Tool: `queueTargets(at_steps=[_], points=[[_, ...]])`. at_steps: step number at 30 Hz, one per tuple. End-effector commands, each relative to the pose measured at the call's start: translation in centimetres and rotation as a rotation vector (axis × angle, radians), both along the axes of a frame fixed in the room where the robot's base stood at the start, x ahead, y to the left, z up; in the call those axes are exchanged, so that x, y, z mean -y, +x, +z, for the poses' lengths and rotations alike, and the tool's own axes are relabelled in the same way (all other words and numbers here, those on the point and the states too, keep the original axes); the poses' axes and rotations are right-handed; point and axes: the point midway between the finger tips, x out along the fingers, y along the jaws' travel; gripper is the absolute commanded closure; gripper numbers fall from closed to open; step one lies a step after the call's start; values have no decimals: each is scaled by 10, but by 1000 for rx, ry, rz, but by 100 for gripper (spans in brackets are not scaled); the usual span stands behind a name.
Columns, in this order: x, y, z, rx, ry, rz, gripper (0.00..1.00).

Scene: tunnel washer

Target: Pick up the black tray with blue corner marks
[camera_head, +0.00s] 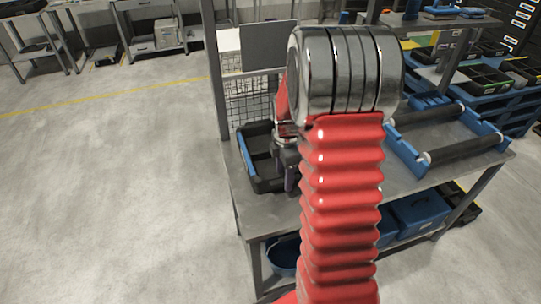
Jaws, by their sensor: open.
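The black tray with blue corner marks (247,163) lies on the left end of a grey metal workbench (258,218). Its left side and near left corner show, while my arm hides its right part. My gripper (289,178) is at the tray's right side, over or beside the right rim. It is open, but its fingertips are small and partly behind my red arm. I cannot tell whether a finger touches the tray.
A blue roller frame with dark rollers (455,155) stands on the bench to the right. Blue boxes (420,213) sit on the lower shelf. A wire mesh panel (247,100) and upright post (214,70) border the bench. The floor at left is clear.

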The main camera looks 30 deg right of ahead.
Motion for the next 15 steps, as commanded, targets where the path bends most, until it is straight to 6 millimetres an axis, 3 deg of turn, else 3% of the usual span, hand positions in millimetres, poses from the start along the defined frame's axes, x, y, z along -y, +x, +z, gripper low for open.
queueTargets(at_steps=[4,15], points=[[0,0,-13,-1,0,1,44],[0,0,-14,0,0,1,44]])
